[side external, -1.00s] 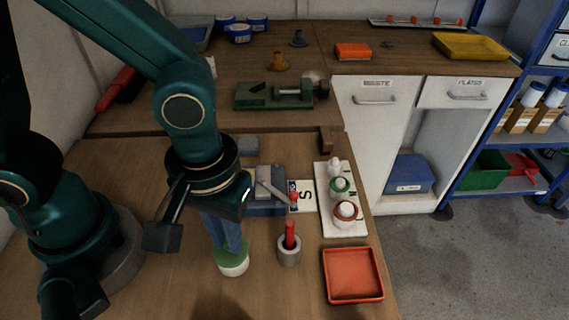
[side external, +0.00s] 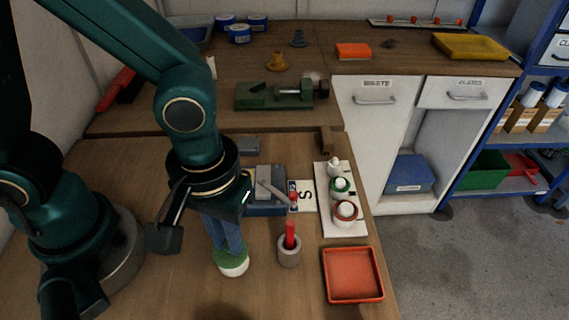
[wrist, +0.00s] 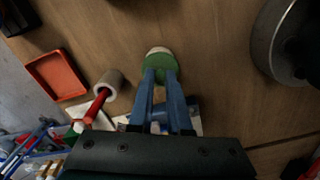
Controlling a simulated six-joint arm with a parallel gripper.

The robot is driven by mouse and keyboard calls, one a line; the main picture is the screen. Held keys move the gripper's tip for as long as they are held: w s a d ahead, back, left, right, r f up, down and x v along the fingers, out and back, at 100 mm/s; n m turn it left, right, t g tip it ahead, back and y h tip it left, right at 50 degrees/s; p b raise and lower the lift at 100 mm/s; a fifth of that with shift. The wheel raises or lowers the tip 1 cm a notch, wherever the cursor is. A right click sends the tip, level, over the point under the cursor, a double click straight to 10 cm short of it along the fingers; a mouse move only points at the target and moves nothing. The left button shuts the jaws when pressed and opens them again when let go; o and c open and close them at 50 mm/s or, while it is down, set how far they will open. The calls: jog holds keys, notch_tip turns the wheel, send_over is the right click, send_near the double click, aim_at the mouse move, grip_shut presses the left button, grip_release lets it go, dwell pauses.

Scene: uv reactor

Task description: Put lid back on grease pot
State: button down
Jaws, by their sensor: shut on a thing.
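The grease pot (side external: 234,270) is a short white pot on the wooden bench, left of the grey cup. Its green lid (side external: 231,257) is at the top of the pot; I cannot tell whether it is fully seated. My gripper (side external: 231,248) points down with its blue fingers shut on the lid. In the wrist view the fingers (wrist: 160,72) meet the green lid (wrist: 160,63), and a pale sliver of the pot (wrist: 158,50) shows beyond it. The fingers hide part of the lid.
A grey cup (side external: 289,253) holding a red-handled tool stands just right of the pot. An orange tray (side external: 353,275) lies farther right. The bench front left is clear.

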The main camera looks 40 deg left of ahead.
dwell(0.3)
jog(key=shift+c, duration=1.5)
grip_release()
jog(key=shift+r, duration=3.5)
grip_shut()
